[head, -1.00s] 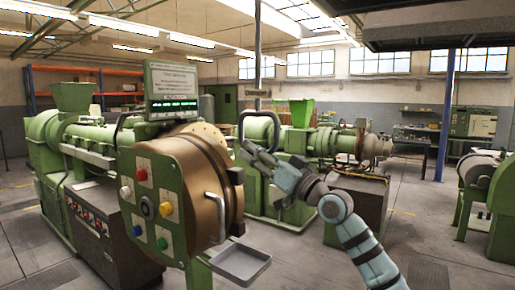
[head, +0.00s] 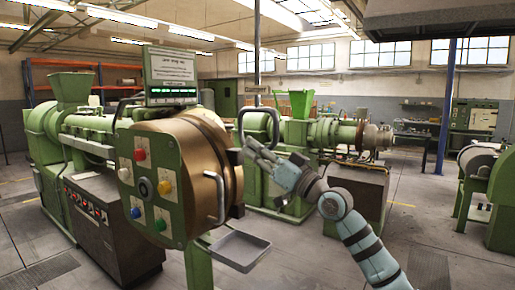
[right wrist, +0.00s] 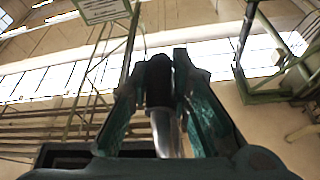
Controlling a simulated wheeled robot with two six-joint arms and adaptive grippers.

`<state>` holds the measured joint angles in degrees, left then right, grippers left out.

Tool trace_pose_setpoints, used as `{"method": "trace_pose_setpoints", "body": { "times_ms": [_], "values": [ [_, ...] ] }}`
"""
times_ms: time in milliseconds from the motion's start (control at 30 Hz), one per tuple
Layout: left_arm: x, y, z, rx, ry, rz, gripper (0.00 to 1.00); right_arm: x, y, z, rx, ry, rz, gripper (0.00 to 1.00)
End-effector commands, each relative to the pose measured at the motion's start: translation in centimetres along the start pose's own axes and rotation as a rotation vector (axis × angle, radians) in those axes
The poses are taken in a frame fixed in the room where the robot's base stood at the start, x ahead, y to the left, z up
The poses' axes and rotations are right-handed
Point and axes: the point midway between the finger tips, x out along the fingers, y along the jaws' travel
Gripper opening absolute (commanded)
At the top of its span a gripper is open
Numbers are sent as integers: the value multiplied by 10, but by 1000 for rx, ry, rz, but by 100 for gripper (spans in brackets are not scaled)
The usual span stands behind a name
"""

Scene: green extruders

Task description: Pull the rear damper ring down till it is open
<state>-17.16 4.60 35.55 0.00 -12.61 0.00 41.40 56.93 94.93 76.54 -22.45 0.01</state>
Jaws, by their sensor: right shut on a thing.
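The dark damper ring (head: 277,128) hangs upright from a thin rod in the middle of the head view, behind the bronze drum. My right gripper (head: 250,145) is at the lower left of this ring and is shut on it. In the right wrist view the fingers (right wrist: 165,75) close around a dark, rounded piece with a shiny metal part below it. My fingers hide part of the ring's lower edge. My left gripper is out of view.
A bronze drum (head: 215,165) with a button panel and a bar handle (head: 216,197) stands left of my right arm. A grey tray (head: 240,250) juts out below it. Green extruders (head: 300,130) stand behind. Open floor lies to the right.

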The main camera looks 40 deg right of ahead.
Motion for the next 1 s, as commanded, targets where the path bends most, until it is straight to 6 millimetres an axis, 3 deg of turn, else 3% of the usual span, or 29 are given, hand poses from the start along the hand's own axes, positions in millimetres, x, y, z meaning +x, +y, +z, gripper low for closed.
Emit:
{"method": "trace_pose_setpoints", "body": {
  "times_ms": [33,300,333,433,767,867,1000],
  "values": [
    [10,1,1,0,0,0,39,-4,2,10,1,-2,0,0],
    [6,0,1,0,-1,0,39,-3,2,9,2,-10,1,0],
    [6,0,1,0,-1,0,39,-3,2,10,3,-11,1,22],
    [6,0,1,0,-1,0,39,-2,2,9,2,-8,1,38],
    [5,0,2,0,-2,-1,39,-1,1,4,1,-2,0,39],
    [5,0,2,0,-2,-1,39,4,-2,-9,0,1,-1,39],
    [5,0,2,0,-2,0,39,17,-9,-42,2,4,-1,39]
  ]
}}
